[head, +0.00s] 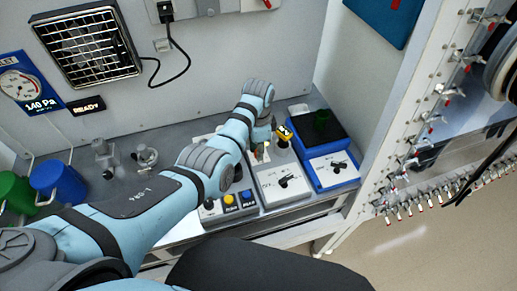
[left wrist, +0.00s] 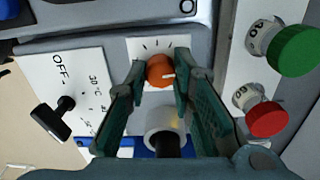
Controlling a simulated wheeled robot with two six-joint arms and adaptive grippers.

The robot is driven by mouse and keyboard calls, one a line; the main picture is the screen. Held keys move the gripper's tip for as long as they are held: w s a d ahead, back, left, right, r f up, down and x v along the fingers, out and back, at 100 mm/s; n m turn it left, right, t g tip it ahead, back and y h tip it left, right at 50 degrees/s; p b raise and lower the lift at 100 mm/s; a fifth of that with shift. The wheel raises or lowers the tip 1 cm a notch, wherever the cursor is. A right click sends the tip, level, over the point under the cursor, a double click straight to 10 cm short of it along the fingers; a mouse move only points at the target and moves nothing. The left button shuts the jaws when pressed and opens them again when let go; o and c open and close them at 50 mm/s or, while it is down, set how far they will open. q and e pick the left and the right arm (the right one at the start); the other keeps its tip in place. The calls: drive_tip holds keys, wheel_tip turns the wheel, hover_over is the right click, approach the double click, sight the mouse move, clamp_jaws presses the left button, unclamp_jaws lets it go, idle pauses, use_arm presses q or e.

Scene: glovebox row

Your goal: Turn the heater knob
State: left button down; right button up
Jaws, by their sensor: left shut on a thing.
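My left gripper (head: 263,146) reaches down onto the row of bench units. In the left wrist view its green fingers (left wrist: 159,72) are shut on an orange knob (left wrist: 160,70) with a white pointer line, on a white plate with tick marks. Left of it in that view is a black lever knob (left wrist: 60,115) on a white panel marked OFF and 30 °C; the gripper is apart from it. In the head view one black knob (head: 284,181) is on a grey unit and another (head: 335,168) on a blue unit. My right gripper is out of view.
A red knob (left wrist: 266,118) and a green knob (left wrist: 295,50) stand close to the right of my fingers. Blue (head: 58,182) and green (head: 15,192) containers stand at the left. A rail with several valves (head: 435,120) is at the right.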

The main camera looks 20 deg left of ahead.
use_arm(q)
drive_tip(key=shift+s+f+n, duration=0.15)
drive_tip(key=shift+n, duration=2.25)
drive_tip(key=c, duration=1.4)
unclamp_jaws()
drive_tip(key=shift+o, duration=0.2)
drive_tip(key=shift+w, duration=0.2)
wheel_tip(320, 180, up, 8)
drive_tip(key=shift+f, duration=0.25)
